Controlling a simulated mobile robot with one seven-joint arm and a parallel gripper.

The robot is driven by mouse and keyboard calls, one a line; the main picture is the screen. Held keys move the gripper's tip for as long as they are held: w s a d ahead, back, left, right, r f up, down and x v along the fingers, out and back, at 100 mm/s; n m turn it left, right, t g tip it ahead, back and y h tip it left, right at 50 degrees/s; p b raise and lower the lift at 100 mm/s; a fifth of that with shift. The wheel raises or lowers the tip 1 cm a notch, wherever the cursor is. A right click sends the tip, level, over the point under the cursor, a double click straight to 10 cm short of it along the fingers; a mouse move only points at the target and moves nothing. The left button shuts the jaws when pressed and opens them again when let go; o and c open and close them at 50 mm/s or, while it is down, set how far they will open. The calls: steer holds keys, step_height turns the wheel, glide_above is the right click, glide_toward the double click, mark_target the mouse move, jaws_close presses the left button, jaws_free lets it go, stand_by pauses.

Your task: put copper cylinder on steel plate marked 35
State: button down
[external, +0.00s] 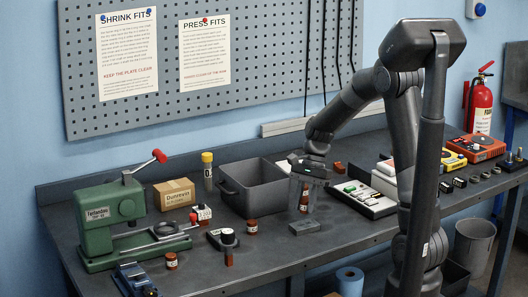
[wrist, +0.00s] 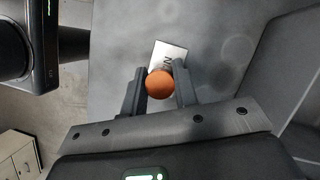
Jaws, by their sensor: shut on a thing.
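My gripper (external: 305,187) is shut on a copper cylinder (external: 304,201), held upright over the bench. In the wrist view the cylinder's round orange top (wrist: 160,83) sits between the two dark fingers of my gripper (wrist: 158,88). A flat steel plate (external: 305,227) lies on the bench just below the cylinder. In the wrist view the plate (wrist: 169,52) is partly hidden by the cylinder and a finger. Its dark mark is partly covered and I cannot read it as 35. A gap shows between cylinder and plate in the external view.
A grey bin (external: 254,187) stands close to the left of my gripper. A small brown cylinder (external: 252,227) stands left of the plate. A pale device with buttons (external: 362,200) lies to the right. The green press (external: 110,225) is far left. The bench front is clear around the plate.

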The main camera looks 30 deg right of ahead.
steer(key=shift+f, duration=1.85)
steer(key=shift+f, duration=0.1)
steer(key=c, duration=1.1)
jaws_free()
steer(key=v, duration=1.1)
steer(key=shift+s+d+r+n+t+h, duration=0.55)
steer(key=shift+s+r+n+t, duration=1.2)
steer(key=shift+s, duration=1.55)
steer(key=shift+s+d+r+n+t+h, duration=0.25)
steer(key=shift+s+r+n+t+h, duration=0.75)
steer(key=shift+s+n, duration=1.85)
steer(key=shift+s+d+r+n+t+h, duration=0.45)
steer(key=shift+s+r+n+t, duration=0.9)
steer(key=shift+s, duration=2.35)
